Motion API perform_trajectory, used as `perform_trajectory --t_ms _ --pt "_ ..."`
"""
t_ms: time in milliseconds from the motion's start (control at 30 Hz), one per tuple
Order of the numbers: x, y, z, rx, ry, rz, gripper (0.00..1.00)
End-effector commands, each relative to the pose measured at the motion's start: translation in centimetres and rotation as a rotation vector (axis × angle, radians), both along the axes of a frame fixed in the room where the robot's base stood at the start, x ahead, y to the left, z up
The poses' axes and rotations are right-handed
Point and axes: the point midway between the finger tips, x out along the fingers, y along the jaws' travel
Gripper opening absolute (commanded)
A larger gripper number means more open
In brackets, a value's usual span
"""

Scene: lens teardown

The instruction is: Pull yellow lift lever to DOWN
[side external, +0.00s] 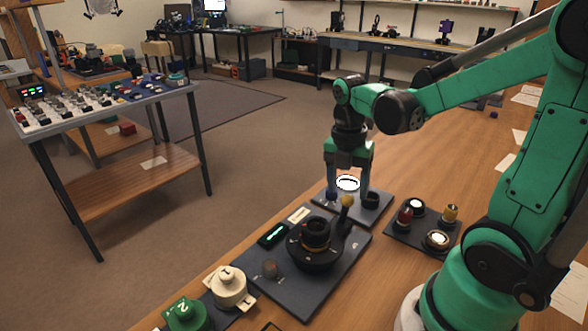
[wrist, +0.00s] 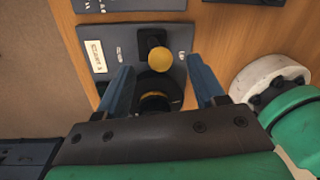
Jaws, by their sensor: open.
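The yellow knob (side external: 347,201) tops a dark lever that stands up from the right side of a dark grey plate (side external: 290,290). A round black housing (side external: 316,258) with a black cylinder sits beside it. My gripper (side external: 348,193) points down at the knob with its fingers apart. In the wrist view, the yellow knob (wrist: 160,58) lies between the two blue-grey fingertips of my gripper (wrist: 160,68), with gaps on both sides. I cannot tell how far above or behind the knob the fingertips are. Lever position markings are too small to read.
A plate with small lenses (side external: 405,233) stands right. Cream (side external: 229,288) and green (side external: 186,315) round parts stand front left.

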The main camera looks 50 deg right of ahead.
Motion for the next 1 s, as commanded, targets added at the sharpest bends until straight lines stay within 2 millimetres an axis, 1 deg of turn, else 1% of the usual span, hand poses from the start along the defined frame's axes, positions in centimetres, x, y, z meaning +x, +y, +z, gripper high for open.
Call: perform_trajectory --t_ms 100,200,533,567,600,667,700,767,800,1000 --pt "0.0 0.0 -1.2 0.0 0.0 -0.001 0.62" --pt "-0.1 0.0 -1.8 0.0 0.0 -0.001 0.62" --pt "-0.2 0.0 -2.2 0.0 0.001 -0.002 0.62" --pt "-0.2 0.0 -2.2 0.0 0.001 -0.002 0.59" --pt "-0.2 0.0 -2.2 0.0 0.001 -0.002 0.48" --pt "-0.2 0.0 -2.2 0.0 0.001 -0.002 0.31" --pt "-0.2 0.0 -2.2 0.0 0.001 -0.002 0.2" --pt "-0.2 0.0 -2.2 0.0 0.001 -0.002 0.03" --pt "-0.2 0.0 -2.2 0.0 0.001 -0.002 0.0" --pt "-0.2 0.0 -2.2 0.0 0.001 -0.002 0.0"
